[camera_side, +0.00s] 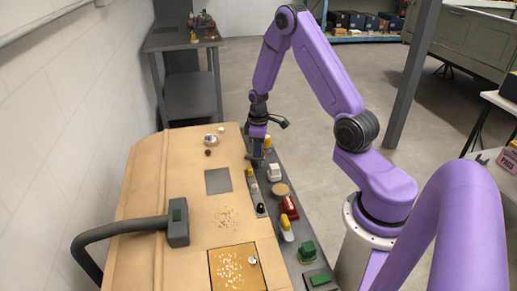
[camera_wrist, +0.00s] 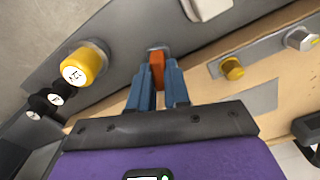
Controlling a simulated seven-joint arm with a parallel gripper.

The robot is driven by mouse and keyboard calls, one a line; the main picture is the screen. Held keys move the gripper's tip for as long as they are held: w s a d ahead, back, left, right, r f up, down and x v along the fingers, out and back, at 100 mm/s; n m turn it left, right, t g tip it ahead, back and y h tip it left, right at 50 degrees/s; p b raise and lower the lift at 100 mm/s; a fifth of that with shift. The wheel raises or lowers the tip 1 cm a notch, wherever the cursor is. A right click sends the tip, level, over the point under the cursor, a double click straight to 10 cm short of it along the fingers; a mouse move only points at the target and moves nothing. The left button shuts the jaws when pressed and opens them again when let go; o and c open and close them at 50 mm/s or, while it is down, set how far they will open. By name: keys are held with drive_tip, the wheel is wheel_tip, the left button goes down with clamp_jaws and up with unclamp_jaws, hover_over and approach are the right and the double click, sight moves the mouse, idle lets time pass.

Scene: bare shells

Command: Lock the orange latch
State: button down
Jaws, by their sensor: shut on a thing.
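The orange latch (camera_wrist: 157,70) shows in the wrist view between the tips of my gripper (camera_wrist: 160,84). It is a small upright orange piece on the grey panel strip, at the edge of the wooden board. The two blue fingers are shut on it, one on each side. In the side view my gripper (camera_side: 258,156) points down at the far end of the dark grey strip (camera_side: 272,208). The latch is mostly hidden there by the fingers.
A yellow knob (camera_wrist: 84,66) stands left of my fingers, and a smaller yellow knob (camera_wrist: 232,68) to the right. In the side view a white block (camera_side: 274,173), a red device (camera_side: 289,207) and a green block (camera_side: 307,252) line the strip.

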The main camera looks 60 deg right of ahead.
drive_tip(key=shift+n, duration=1.9)
drive_tip(key=c, duration=1.1)
unclamp_jaws()
drive_tip(key=shift+r, duration=0.1)
wheel_tip(320, 180, up, 17)
drive_tip(key=shift+r, duration=0.15)
